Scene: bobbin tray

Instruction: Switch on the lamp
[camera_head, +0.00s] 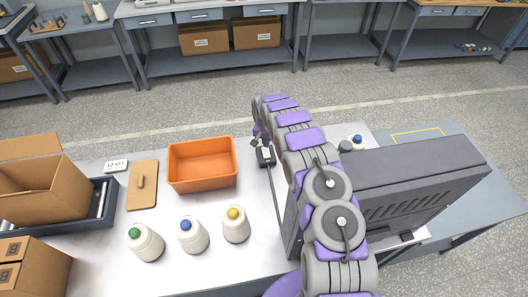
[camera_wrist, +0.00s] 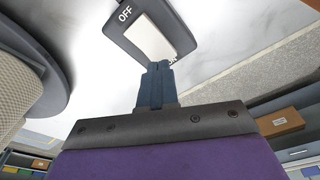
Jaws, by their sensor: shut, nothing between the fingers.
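A dark switch box (camera_head: 265,156) with a pale top lies on the bench right of the orange bin, with a dark cable running from it toward the front. In the wrist view the switch (camera_wrist: 122,37) fills the top middle, with a white rocker plate (camera_wrist: 150,42). OFF is printed at its upper left end; lettering at the other end is partly hidden by my fingertips. My gripper (camera_wrist: 157,66) is shut and empty, its tips at that lettered end. I cannot tell whether they touch the rocker. I cannot make out the lamp itself.
An orange bin (camera_head: 203,183) stands left of the switch. Several thread cones, one with a yellow top (camera_head: 236,225), stand in front. A large grey vented machine (camera_head: 420,190) is at right. A wooden board (camera_head: 143,194) and cardboard box (camera_head: 45,192) are further left.

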